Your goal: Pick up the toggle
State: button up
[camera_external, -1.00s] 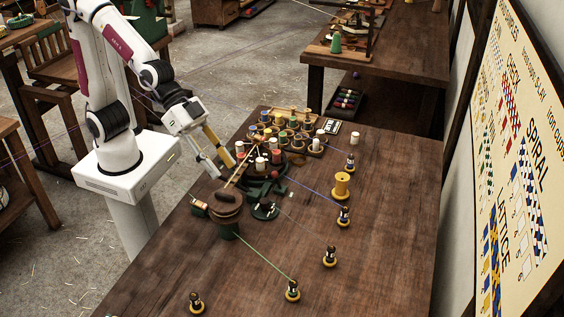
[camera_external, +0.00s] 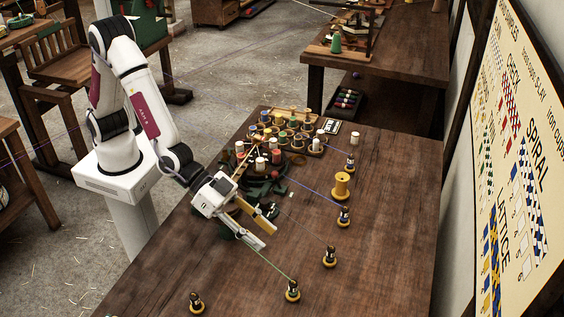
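I cannot make out for certain which piece is the toggle; it may be among the small parts near or behind my gripper. My gripper (camera_external: 268,238) is low over the middle of the table, pointing down and right. Its two pale fingers stand apart, and I see nothing between them. The gripper body covers most of the round brown piece, with a bit of its dark green base (camera_external: 227,232) showing below. A green line runs from there to a dark bobbin with a yellow ring (camera_external: 292,290).
Colored spools (camera_external: 290,135) crowd the back of the wooden table (camera_external: 390,220). A yellow spool (camera_external: 341,185) stands to the right. More ringed bobbins stand at the right (camera_external: 344,217), (camera_external: 330,257) and front (camera_external: 196,303).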

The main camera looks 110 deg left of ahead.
jog(key=t+y, duration=0.2)
send_near(293, 283)
jog(key=shift+x, duration=1.25)
jog(key=shift+x, duration=1.3)
jog(key=shift+w+f, duration=0.15)
jog(key=shift+x, duration=2.4)
jog(key=shift+f, duration=0.15)
grip_shut()
